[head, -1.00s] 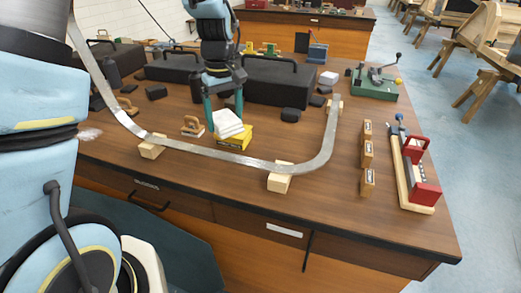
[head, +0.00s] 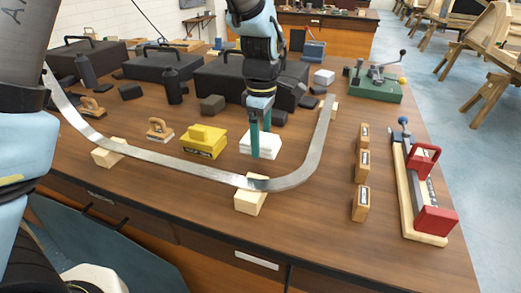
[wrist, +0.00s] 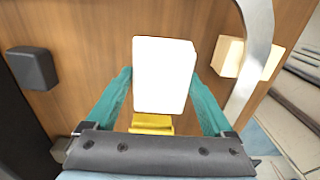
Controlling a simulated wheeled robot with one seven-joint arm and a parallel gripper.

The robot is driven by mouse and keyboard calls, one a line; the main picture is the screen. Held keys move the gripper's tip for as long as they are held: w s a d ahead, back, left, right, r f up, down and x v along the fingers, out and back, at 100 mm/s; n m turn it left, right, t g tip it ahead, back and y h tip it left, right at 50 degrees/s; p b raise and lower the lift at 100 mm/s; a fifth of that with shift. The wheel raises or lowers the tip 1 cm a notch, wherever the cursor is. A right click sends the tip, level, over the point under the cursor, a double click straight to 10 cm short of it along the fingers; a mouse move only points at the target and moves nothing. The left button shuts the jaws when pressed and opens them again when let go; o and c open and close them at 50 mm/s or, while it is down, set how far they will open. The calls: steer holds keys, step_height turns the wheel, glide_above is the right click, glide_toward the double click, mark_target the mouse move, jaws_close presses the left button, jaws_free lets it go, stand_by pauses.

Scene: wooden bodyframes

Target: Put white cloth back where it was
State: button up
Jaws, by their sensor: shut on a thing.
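The white cloth (head: 259,146), a folded stack, is in my gripper (head: 261,143) in the head view. It looks level and is at or just above the table top, right of a yellow block (head: 203,145). In the wrist view the cloth (wrist: 163,75) shows between the two teal fingers of my gripper (wrist: 160,75), which are shut on its sides. I cannot tell whether its underside touches the table.
A curved metal strip (head: 190,172) on wooden blocks (head: 250,197) runs in front of the cloth. Black cases (head: 240,78) and a dark block (head: 212,104) stand behind. Small wooden blocks (head: 361,165) and a red-handled tool (head: 420,190) are at the right.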

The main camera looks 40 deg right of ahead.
mark_target(261, 152)
steer(key=shift+f+p, duration=0.45)
steer(key=shift+f, duration=1.7)
steer(key=shift+f, duration=0.15)
steer(key=o, duration=1.1)
steer(key=shift+c, duration=0.2)
step_height(261, 152, up, 12)
steer(key=shift+r+b, duration=0.2)
steer(key=shift+b, duration=0.9)
steer(key=shift+a, duration=0.1)
